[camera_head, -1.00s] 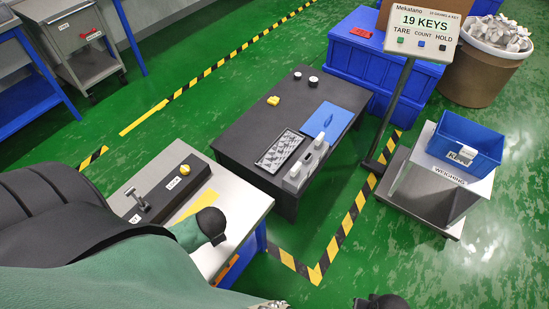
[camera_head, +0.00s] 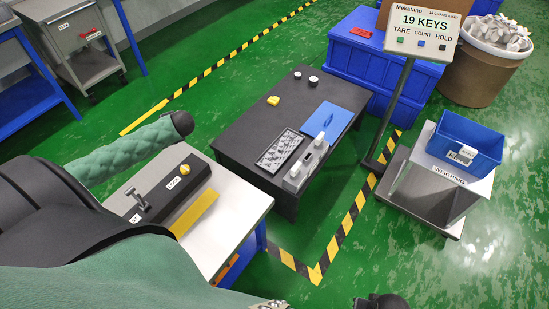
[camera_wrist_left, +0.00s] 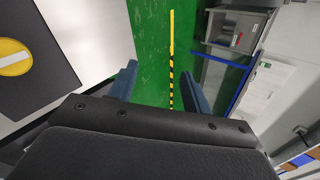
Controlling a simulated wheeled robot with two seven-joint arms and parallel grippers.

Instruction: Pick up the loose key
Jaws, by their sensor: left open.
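I cannot pick out a single loose key for sure. A tray (camera_head: 279,150) of small grey pieces lies on the dark table (camera_head: 240,131). A blue bin (camera_head: 480,150) with a white label stands on the scale (camera_head: 437,178), and its contents are hard to see. The display (camera_head: 421,30) reads 19 KEYS. My left arm (camera_head: 135,150) reaches over the far edge of the white table; its fingers do not show clearly in the head view. In the left wrist view my left gripper (camera_wrist_left: 160,90) is open and empty, over green floor beside that table. My right gripper's fingers are not visible.
The white table (camera_head: 232,203) carries a black box (camera_head: 160,195) with a yellow button and grey lever. Blue crates (camera_head: 352,60) and a barrel (camera_head: 485,65) of grey-white pieces stand behind. A cart (camera_head: 70,30) is far left. Green floor lies between.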

